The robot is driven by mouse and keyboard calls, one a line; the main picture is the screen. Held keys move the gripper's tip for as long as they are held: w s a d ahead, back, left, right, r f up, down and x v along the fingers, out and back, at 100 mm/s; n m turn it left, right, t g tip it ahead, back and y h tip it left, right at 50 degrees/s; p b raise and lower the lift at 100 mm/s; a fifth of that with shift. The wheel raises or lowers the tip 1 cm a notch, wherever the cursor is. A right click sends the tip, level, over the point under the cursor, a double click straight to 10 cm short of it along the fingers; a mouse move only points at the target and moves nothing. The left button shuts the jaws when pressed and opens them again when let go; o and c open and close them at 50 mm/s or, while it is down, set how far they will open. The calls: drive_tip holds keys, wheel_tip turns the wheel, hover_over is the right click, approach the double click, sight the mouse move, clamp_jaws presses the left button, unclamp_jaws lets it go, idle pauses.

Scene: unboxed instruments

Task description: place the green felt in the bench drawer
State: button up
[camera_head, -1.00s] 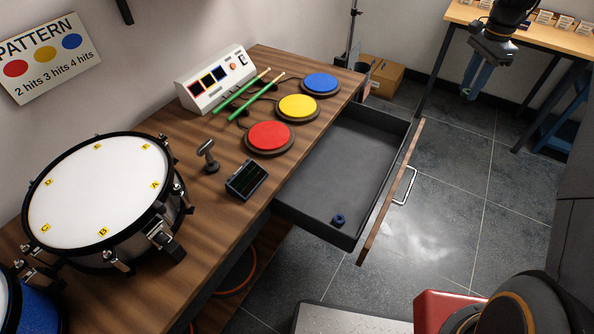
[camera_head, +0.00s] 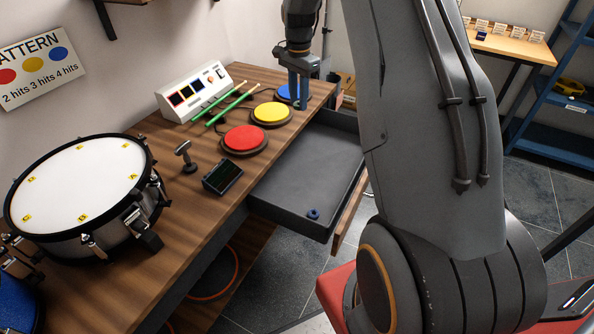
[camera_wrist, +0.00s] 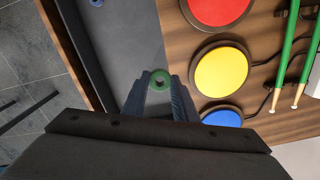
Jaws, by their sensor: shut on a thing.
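The green felt (camera_wrist: 160,80), a small ring with a hole, is held between the fingertips of my gripper (camera_wrist: 160,84) in the wrist view. My gripper (camera_head: 299,92) also shows in the head view, pointing down near the blue pad at the back of the bench; the felt cannot be made out there. In the wrist view the gripper tips appear over the drawer's grey floor, near the bench edge. The bench drawer (camera_head: 318,165) is pulled open. A dark blue ring (camera_head: 313,213) lies in its front corner, and it also shows in the wrist view (camera_wrist: 97,2).
Red (camera_head: 244,139), yellow (camera_head: 271,113) and blue (camera_head: 285,92) pads line the bench beside the drawer. Green sticks (camera_head: 221,106) rest by a white control box (camera_head: 192,93). A drum (camera_head: 80,180) stands at left. Most of the drawer floor is clear.

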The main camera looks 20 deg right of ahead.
drive_tip(key=s+f+b, duration=0.5)
drive_tip(key=s+f, duration=0.5)
drive_tip(key=b, duration=0.3)
hover_over(319, 200)
drive_tip(key=shift+m, duration=0.3)
wheel_tip(319, 200, down, 10)
drive_tip(key=shift+d, duration=0.1)
drive_tip(key=shift+f, duration=2.2)
drive_tip(key=shift+f, duration=0.1)
drive_tip(key=o, duration=0.6)
drive_tip(key=shift+f, duration=0.1)
drive_tip(key=shift+c, duration=0.2)
drive_tip(key=o, duration=0.4)
drive_tip(key=shift+w, duration=0.1)
drive_tip(key=shift+o, duration=0.2)
